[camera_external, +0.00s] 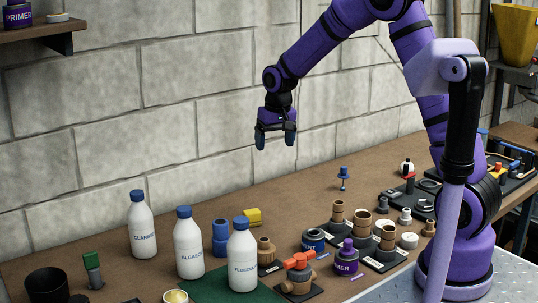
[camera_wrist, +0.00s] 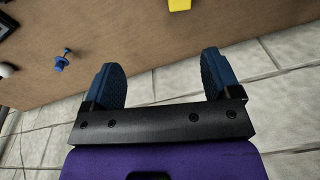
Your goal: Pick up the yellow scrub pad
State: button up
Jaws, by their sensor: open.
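The yellow scrub pad (camera_external: 252,216) lies on the brown bench top, near the wall, behind the white bottles. It also shows at the top edge of the wrist view (camera_wrist: 179,4), partly cut off. My gripper (camera_external: 276,142) hangs above the bench with its fingers pointing down, higher than the pad and slightly to its right. In the wrist view its two blue finger pads (camera_wrist: 162,85) are wide apart with nothing between them.
White bottles (camera_external: 188,250) and a blue fitting (camera_external: 220,240) stand left and in front of the pad. A brown fitting (camera_external: 266,250) stands just in front. A small blue item (camera_external: 343,178) stands to the right. The block wall (camera_external: 190,130) runs close behind.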

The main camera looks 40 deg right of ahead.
jog(key=g, duration=0.1)
send_over(252, 211)
jog(key=shift+m, duration=0.3)
jog(key=f, duration=1.4)
jog(key=shift+d+f, duration=0.25)
jog(key=f, duration=1)
jog(key=shift+w+a+f, duration=0.1)
jog(key=shift+a+f, duration=0.1)
jog(key=shift+f, duration=0.15)
jog(key=c, duration=1)
